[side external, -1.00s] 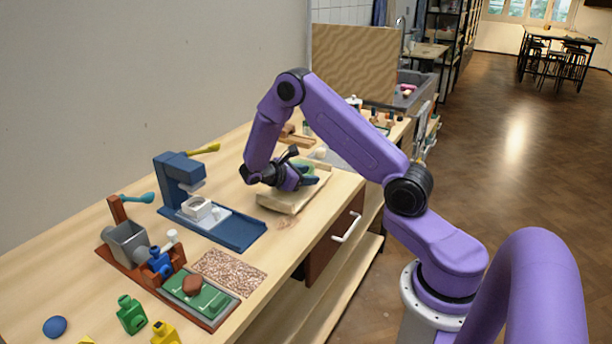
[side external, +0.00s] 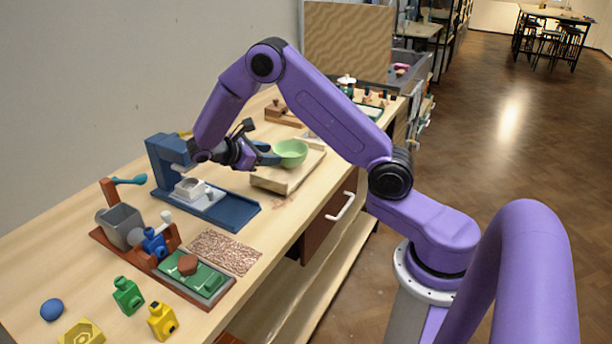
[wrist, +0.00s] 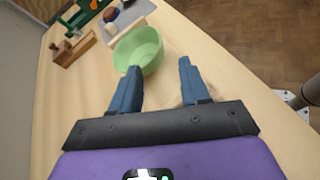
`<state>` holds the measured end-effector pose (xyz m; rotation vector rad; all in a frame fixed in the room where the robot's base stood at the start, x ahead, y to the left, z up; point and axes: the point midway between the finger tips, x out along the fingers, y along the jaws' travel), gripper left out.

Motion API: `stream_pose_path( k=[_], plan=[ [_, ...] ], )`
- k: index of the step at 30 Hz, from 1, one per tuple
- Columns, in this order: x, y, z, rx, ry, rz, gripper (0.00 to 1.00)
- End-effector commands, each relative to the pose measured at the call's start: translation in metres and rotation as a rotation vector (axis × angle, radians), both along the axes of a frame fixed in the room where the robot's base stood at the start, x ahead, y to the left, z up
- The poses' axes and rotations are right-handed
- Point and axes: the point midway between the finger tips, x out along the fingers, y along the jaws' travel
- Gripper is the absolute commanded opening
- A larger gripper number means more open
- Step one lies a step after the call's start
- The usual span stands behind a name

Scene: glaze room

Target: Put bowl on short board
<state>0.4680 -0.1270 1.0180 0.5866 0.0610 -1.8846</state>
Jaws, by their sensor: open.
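The green bowl (side external: 290,153) sits upright on a thick, pale wooden board (side external: 275,184) on the workbench. In the wrist view the bowl (wrist: 139,50) lies just beyond my fingertips, towards the left finger, and looks empty. My gripper (side external: 270,153) is to the left of the bowl in the side view, its blue fingers close to the rim. In the wrist view my gripper (wrist: 159,67) is open, with nothing between its fingers. I cannot tell whether a finger touches the bowl. The board's outline is hard to make out in the wrist view.
A blue stand (side external: 222,208) with a white piece is left of the board. A speckled mat (side external: 226,251), a grey bin (side external: 121,227) and a green tray (side external: 199,279) are nearer. A wooden holder (side external: 283,116) lies behind. Some bare bench lies in front of the board.

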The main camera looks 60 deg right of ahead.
Motion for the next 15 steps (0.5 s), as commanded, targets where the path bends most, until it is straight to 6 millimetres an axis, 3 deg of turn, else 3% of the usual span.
stream_pose_path(
  k=[8, 15],
  plan=[
    [-0.047, 0.072, 0.025, 0.248, -0.156, 0.069, 0.46],
    [-0.118, 0.127, 0.040, 0.519, -0.263, 0.109, 0.46]
  ],
)
